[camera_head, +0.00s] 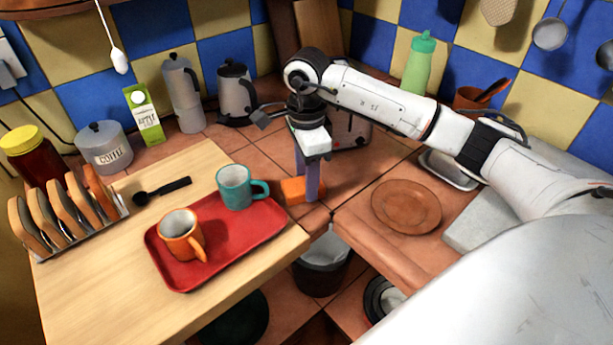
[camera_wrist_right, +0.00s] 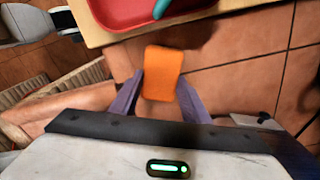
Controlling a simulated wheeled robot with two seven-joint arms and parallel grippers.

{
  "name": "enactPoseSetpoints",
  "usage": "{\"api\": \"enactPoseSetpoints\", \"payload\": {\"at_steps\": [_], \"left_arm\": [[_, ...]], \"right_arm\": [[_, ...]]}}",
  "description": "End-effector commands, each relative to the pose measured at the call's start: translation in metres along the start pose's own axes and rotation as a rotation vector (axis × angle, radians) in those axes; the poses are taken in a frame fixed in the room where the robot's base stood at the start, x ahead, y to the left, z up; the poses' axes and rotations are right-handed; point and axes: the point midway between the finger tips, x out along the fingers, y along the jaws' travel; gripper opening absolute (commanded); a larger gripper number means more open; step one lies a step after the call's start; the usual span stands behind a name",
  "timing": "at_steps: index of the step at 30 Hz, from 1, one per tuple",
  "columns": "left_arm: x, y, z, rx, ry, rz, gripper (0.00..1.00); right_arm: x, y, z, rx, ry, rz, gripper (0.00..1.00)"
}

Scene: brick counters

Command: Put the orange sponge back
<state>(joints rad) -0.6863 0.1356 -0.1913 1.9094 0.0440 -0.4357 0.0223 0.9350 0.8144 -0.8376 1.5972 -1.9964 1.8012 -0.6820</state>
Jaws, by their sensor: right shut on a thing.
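The orange sponge (camera_head: 293,190) is between the fingers of my right gripper (camera_head: 306,188) in the head view, near the right edge of the wooden board. My right gripper is shut on it, pointing down. In the right wrist view the sponge (camera_wrist_right: 162,73) sits between the two purple fingers of the gripper (camera_wrist_right: 160,95). The finger nearer the head camera hides part of the sponge in the head view. I cannot tell whether the sponge touches the tiled counter. My left gripper is in neither view.
A red tray (camera_head: 222,253) with a teal mug (camera_head: 236,188) and an orange mug (camera_head: 180,236) lies to the left on the wooden board (camera_head: 95,300). A brown plate (camera_head: 406,206) lies to the right. A bin (camera_head: 322,268) stands below, in the gap between counters.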

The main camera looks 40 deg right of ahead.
Motion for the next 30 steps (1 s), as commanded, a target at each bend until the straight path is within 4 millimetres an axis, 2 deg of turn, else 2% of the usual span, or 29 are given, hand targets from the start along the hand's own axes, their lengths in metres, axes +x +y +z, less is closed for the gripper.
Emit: {"api": "enactPoseSetpoints", "payload": {"at_steps": [4,5,8,16,20,23,30], "left_arm": [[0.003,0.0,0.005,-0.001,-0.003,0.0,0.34],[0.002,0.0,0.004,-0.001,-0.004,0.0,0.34],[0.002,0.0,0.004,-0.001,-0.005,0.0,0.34],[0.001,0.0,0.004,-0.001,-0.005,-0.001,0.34],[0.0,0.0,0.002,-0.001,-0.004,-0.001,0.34],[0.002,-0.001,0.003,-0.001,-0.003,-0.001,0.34],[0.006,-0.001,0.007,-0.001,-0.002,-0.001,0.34]], "right_arm": [[0.004,0.0,0.0,0.0,0.0,0.0,0.21],[0.003,0.0,0.0,0.0,0.0,0.0,0.45],[0.003,0.0,0.0,0.0,0.0,0.0,0.61],[0.002,0.0,0.0,0.0,0.0,0.0,0.61],[-0.005,-0.001,0.0,0.0,-0.001,-0.002,0.61],[-0.02,-0.002,0.0,-0.001,-0.001,-0.005,0.61],[-0.073,-0.001,0.001,-0.001,-0.003,-0.006,0.61]]}}
